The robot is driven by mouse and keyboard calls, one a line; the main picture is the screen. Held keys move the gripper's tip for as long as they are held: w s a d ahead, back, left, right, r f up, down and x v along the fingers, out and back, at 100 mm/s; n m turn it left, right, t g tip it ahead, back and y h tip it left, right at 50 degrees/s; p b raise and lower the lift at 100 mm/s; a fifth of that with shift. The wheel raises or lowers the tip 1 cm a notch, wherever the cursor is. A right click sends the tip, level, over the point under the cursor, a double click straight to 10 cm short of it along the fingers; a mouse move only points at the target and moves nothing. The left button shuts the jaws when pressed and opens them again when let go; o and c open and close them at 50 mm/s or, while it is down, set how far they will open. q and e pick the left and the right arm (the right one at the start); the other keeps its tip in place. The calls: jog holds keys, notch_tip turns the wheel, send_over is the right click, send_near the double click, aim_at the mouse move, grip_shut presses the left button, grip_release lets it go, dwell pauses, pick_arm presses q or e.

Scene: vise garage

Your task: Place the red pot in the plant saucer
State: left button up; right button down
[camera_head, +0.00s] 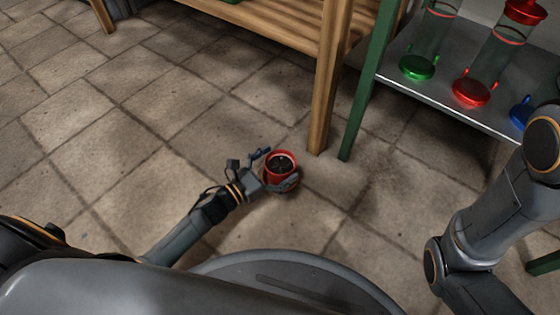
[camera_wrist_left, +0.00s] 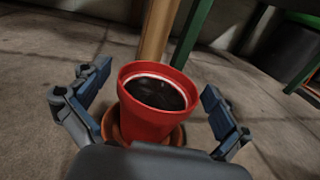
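The red pot (camera_head: 281,161), filled with dark soil, stands on the floor area in the middle of the head view. In the left wrist view the red pot (camera_wrist_left: 155,103) leans slightly and sits in or just over the terracotta plant saucer (camera_wrist_left: 112,128). The saucer's rim (camera_head: 287,190) shows a little below the pot in the head view. My left gripper (camera_wrist_left: 158,90) is open, with one finger on each side of the pot and gaps between. It also shows at the pot in the head view (camera_head: 269,167). My right gripper is out of view.
A wooden table leg (camera_head: 327,90) and a green shelf leg (camera_head: 368,85) stand just behind the pot. A metal shelf (camera_head: 440,97) at the right holds glass vessels with green and red bases. The tiled floor (camera_head: 120,130) to the left is clear.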

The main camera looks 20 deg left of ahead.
pick_arm(q)
jog(key=shift+r, duration=0.1)
jog(key=shift+s+a+p, duration=0.15)
jog(key=shift+s+p, duration=0.1)
jog(key=shift+p, duration=0.05)
jog(key=p+v, duration=0.4)
jog(key=v, duration=0.6)
jog(key=shift+s+a, duration=0.1)
jog(key=shift+s, duration=0.1)
jog(key=shift+s+a+p, duration=0.25)
jog(key=shift+s+p, duration=0.05)
jog(key=shift+s, duration=0.1)
